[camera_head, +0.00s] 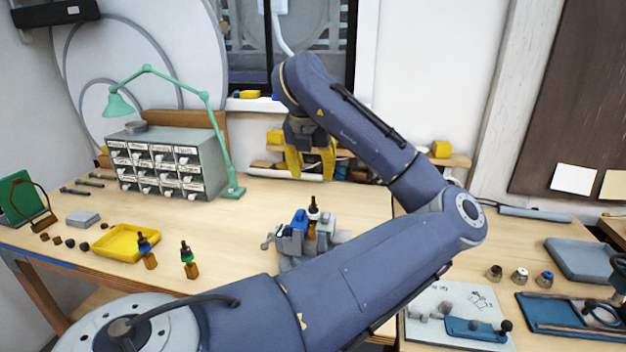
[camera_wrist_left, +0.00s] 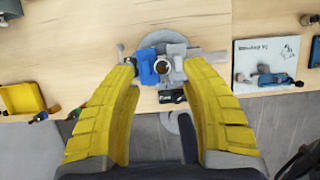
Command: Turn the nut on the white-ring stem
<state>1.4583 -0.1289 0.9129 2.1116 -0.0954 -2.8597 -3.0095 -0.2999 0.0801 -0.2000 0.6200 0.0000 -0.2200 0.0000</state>
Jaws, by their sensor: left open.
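The stem with the white ring (camera_head: 313,214) stands upright in the grey and blue vise (camera_head: 293,246) on the bench, its dark top pointing up. The wrist view shows it from above as a pale ring with a dark centre (camera_wrist_left: 162,66) in the vise (camera_wrist_left: 175,52). The nut is too small to tell apart from the stem. My left gripper (camera_head: 310,172) points down with its yellow fingers spread apart and empty, above and beyond the vise in the head view. In the wrist view the fingers (camera_wrist_left: 166,95) lie either side of the vise, touching nothing. My right gripper is not seen.
A blue-ringed stem (camera_head: 145,244) and a green-ringed stem (camera_head: 187,258) stand left of the vise, near a yellow tray (camera_head: 113,252). A drawer cabinet (camera_head: 168,152) and green lamp (camera_head: 205,97) stand behind. Several small parts, a drawing sheet (camera_head: 432,330) and a blue fixture lie right.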

